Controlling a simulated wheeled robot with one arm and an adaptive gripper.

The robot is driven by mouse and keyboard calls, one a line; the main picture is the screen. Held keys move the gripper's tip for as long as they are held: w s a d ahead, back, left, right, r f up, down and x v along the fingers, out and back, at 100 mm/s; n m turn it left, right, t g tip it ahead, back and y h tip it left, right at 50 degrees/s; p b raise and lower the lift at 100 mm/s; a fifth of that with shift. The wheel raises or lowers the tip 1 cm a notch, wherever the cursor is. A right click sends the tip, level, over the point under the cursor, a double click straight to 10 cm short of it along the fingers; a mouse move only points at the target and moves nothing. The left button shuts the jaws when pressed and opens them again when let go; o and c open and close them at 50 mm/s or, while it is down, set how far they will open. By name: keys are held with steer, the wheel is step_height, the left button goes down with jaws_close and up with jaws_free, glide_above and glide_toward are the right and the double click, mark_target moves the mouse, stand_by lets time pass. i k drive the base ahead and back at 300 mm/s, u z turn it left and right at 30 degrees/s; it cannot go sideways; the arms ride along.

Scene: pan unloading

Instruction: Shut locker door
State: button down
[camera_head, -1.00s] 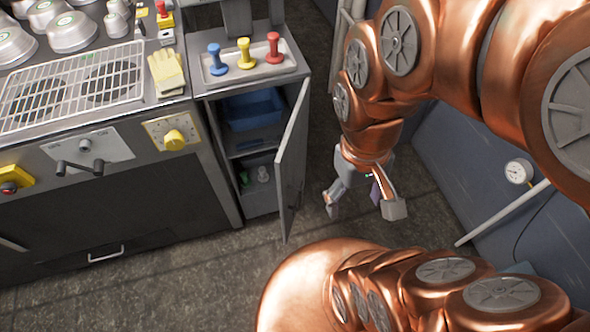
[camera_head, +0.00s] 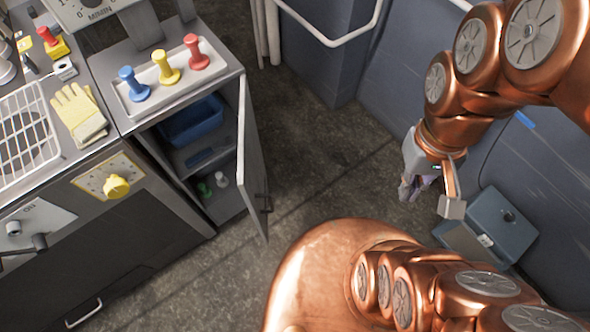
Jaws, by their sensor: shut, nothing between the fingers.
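The grey locker door (camera_head: 250,160) stands open, swung out to the right of the locker (camera_head: 214,95) and seen nearly edge-on. Inside the locker are a blue bin (camera_head: 192,122) on the upper level and small green and white items (camera_head: 213,184) lower down. My gripper (camera_head: 411,190) is well to the right of the door, over open floor and apart from it. It is shut and empty, and its fingertips are partly hidden by its own parts.
A tray (camera_head: 139,104) with blue, yellow and red handled stamps sits on the locker top. Yellow gloves (camera_head: 80,113) lie on the bench to the left. A grey-blue box (camera_head: 500,222) stands by the right wall. Floor (camera_head: 320,165) between door and gripper is clear.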

mark_target(252, 172)
steer(key=z, duration=0.55)
steer(key=k, duration=0.95)
steer(key=u, duration=2)
